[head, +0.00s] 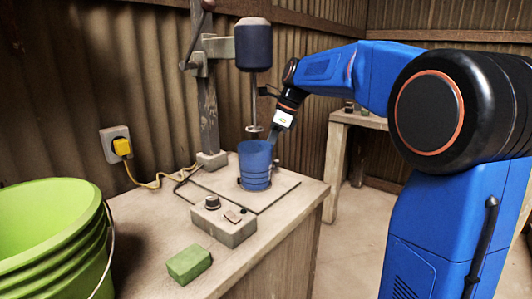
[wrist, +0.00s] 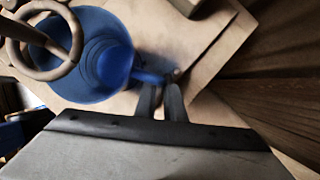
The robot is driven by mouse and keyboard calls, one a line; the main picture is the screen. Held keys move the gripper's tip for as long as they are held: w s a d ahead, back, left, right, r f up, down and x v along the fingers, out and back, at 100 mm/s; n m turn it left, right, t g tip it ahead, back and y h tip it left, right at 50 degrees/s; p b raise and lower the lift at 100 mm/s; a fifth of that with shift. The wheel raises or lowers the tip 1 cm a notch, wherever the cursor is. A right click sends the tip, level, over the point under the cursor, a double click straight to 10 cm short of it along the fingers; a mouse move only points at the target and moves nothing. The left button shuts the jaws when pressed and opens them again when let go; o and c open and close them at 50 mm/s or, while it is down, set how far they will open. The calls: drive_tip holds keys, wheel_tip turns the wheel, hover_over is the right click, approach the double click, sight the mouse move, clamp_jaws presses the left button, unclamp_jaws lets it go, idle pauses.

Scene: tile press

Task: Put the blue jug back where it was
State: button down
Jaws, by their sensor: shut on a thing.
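The blue jug (head: 255,165) stands upright on the worktop, on a thin board below the mixer's shaft. In the wrist view the jug (wrist: 110,65) is seen from above, and its inside looks empty. Its handle (wrist: 150,77) points toward my gripper. My gripper (wrist: 160,90) is shut on the handle. In the head view my gripper (head: 272,140) is at the jug's right rear side, partly hidden behind it. Whether the jug's base touches the board is hard to tell.
The mixer's motor (head: 254,45) hangs above the jug, its ring-ended shaft (head: 254,128) just over the opening. A control box (head: 223,222), a green block (head: 189,263) and a green bucket (head: 45,230) are nearer the front. A yellow plug (head: 122,147) is on the wall.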

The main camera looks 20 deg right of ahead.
drive_tip(key=c, duration=1.8)
unclamp_jaws()
drive_tip(key=shift+c, duration=0.2)
drive_tip(key=v, duration=1.2)
